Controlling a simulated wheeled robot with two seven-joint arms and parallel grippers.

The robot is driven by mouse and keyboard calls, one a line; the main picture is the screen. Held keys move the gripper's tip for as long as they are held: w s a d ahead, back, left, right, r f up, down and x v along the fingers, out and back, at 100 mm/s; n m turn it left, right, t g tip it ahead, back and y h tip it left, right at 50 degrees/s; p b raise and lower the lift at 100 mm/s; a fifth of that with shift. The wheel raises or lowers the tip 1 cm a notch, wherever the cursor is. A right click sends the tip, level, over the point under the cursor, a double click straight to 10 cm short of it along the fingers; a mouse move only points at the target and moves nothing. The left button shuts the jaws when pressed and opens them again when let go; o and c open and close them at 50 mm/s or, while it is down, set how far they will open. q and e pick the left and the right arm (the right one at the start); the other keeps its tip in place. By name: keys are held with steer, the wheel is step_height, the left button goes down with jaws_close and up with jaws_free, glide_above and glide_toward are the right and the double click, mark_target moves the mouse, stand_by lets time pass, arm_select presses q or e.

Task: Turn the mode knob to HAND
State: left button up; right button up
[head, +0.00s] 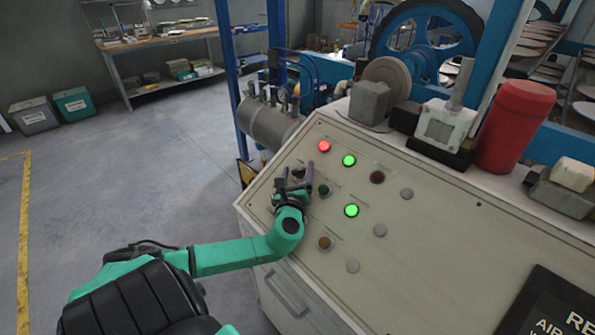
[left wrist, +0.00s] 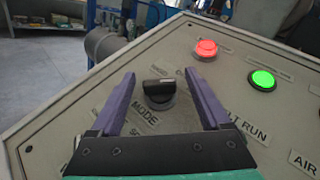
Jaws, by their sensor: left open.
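The black mode knob (left wrist: 158,94) sits on the sloping beige control panel (left wrist: 240,95), just above the printed word MODE. Its bar handle lies roughly crosswise in the left wrist view. The position words around it are too small or covered to read fully. My left gripper (head: 297,173) is open over the panel's upper left part, with its purple fingers spread. In the left wrist view the fingers of my left gripper (left wrist: 160,77) stand on either side of the knob with a gap on each side. My right gripper is not in view.
Near the knob are a lit red lamp (head: 324,146) and lit green lamps (head: 349,160) (head: 351,210). A dark button (head: 323,190) is close on the right. A red cylinder (head: 515,125) and a grey block (head: 370,103) stand on the panel's top ledge.

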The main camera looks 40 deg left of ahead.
arm_select(q)
steer(key=shift+c, duration=0.3)
steer(key=shift+f, duration=0.1)
jaws_close()
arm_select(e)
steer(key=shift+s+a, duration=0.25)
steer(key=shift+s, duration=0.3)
